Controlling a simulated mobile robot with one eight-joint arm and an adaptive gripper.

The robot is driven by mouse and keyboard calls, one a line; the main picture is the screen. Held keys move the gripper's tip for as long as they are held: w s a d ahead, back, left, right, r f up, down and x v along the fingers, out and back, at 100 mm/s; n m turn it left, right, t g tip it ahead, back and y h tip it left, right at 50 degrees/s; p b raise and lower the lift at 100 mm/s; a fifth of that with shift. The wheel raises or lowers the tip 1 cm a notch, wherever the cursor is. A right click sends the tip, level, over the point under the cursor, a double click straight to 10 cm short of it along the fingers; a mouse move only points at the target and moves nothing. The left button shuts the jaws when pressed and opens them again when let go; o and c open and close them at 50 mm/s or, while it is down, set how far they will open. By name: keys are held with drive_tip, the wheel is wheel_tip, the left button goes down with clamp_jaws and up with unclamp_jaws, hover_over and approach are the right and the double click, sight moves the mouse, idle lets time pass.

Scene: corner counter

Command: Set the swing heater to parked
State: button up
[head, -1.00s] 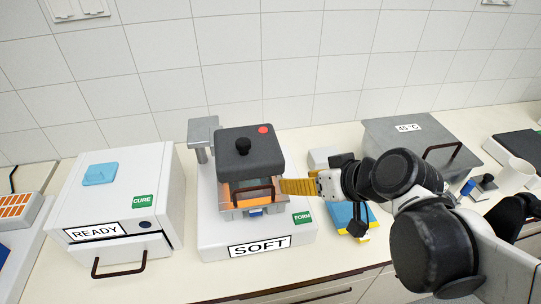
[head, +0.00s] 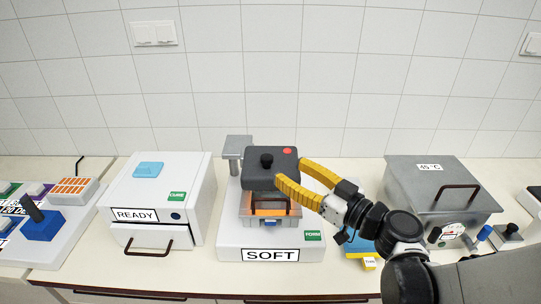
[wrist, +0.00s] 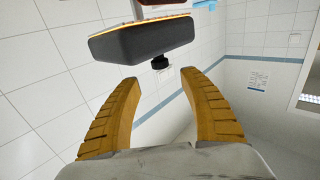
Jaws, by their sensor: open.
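The swing heater (head: 258,180) is a dark block with a black knob on top and a red dot. It sits over the orange-lined metal tray (head: 284,219) on the white FORM station labelled SOFT, beside its grey post (head: 237,148). My gripper (head: 290,173) has yellow fingers, open, at the heater's right side in the head view; contact cannot be told there. In the wrist view the heater (wrist: 140,42) and its knob (wrist: 160,62) are beyond the open fingertips (wrist: 162,75), with nothing between the fingers.
The white CURE box (head: 155,190), labelled READY, stands to the left. A grey metal box (head: 425,190) with a 45 °C label stands to the right. A blue and yellow item (head: 360,250) lies under my arm. The tiled wall is close behind the counter.

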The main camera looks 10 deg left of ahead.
sight(272, 160)
drive_tip(key=b+x, duration=0.1)
drive_tip(key=x, duration=0.7)
drive_tip(key=shift+w+a, duration=0.2)
drive_tip(key=shift+a, duration=0.05)
clamp_jaws()
